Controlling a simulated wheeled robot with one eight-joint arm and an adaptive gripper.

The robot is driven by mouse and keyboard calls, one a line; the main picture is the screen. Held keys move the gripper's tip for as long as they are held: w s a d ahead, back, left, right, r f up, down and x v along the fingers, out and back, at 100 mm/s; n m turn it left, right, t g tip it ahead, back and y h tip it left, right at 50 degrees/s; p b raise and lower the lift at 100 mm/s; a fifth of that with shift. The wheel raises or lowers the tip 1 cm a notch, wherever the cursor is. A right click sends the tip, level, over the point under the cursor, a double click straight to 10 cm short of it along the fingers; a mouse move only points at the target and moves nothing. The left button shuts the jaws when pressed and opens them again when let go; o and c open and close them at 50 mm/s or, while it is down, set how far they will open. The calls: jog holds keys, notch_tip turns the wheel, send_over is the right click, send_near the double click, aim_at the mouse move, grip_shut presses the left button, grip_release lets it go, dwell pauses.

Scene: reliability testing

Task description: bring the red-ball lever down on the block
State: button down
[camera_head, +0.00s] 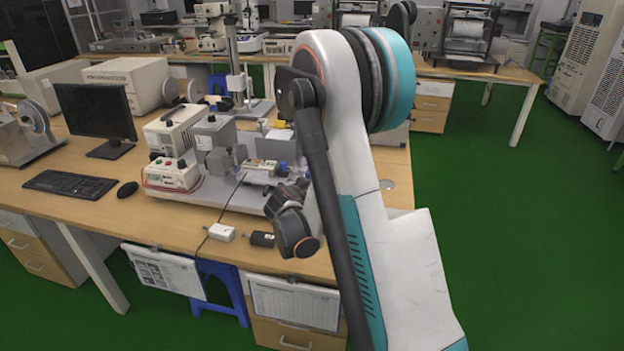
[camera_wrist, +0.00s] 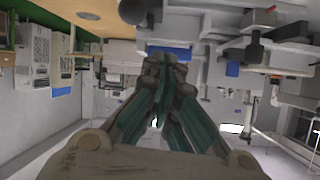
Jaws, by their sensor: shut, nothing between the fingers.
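In the wrist view my gripper (camera_wrist: 162,66) is shut and empty, with its fingers together in the middle of the picture. In the head view my wrist and gripper stand at the front edge of the bench, just right of a test rig (camera_head: 226,185); the fingertips are hard to make out there. The rig carries grey housings and a motor-like part with a blue end. I cannot pick out a red-ball lever for sure in the head view, where my arm covers the rig's right side. The block is not clearly identifiable in either view.
A control box (camera_head: 171,176) with buttons stands at the rig's front left. A white adapter (camera_head: 222,232) and a black one (camera_head: 261,239) lie near the bench's front edge. A monitor (camera_head: 96,113), keyboard (camera_head: 70,184) and mouse (camera_head: 127,190) are left. Green floor is open at right.

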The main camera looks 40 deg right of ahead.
jog(key=s+a+f, duration=0.3)
jog(key=a, duration=0.1)
jog(key=shift+f+p, duration=0.35)
jog(key=shift+f, duration=0.05)
jog(key=shift+s, duration=0.1)
jog(key=s+a+r+n+y, duration=0.25)
jog(key=s+a+r, duration=0.2)
jog(key=r, duration=0.25)
jog(key=s+a+r+n+y, duration=0.2)
jog(key=s+a+r+n, duration=0.1)
jog(key=a+r, duration=0.25)
jog(key=s+a+r+n+y, duration=0.2)
jog(key=s+a, duration=0.4)
jog(key=s, duration=0.3)
jog(key=s+a+r+n+y, duration=0.3)
jog(key=s+a, duration=0.4)
jog(key=s, duration=0.3)
jog(key=shift+s+a+r+n+g, duration=0.2)
jog(key=shift+r+n+g, duration=0.15)
jog(key=shift+n, duration=0.4)
jog(key=shift+y, duration=0.25)
